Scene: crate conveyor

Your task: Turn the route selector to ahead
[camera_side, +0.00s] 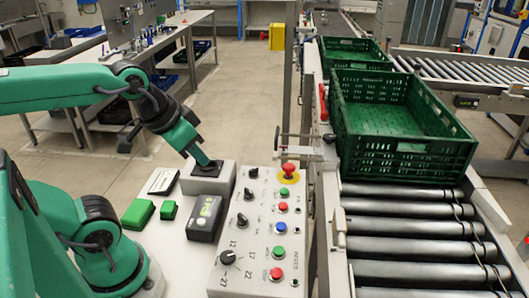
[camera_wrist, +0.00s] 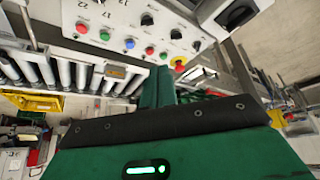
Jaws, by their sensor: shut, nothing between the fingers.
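The control panel (camera_side: 262,225) carries several black rotary knobs, including an upper knob (camera_side: 253,173), one below it (camera_side: 248,193), one further down (camera_side: 242,219) and a dial with numbers (camera_side: 227,257). I cannot read which one is the route selector or its setting. In the wrist view the panel (camera_wrist: 120,20) is upside down, with two knobs (camera_wrist: 146,20) (camera_wrist: 175,34) near the top. My gripper (camera_side: 206,163) points down near the grey box beyond the panel's upper left, apart from the knobs. Its green fingers (camera_wrist: 158,88) are shut and empty.
A red emergency stop (camera_side: 288,169) and coloured buttons (camera_side: 279,228) share the panel. The grey box (camera_side: 222,179), a black box (camera_side: 204,218) and green blocks (camera_side: 138,213) stand left of it. A green crate (camera_side: 400,150) sits on the roller conveyor (camera_side: 410,228) to the right.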

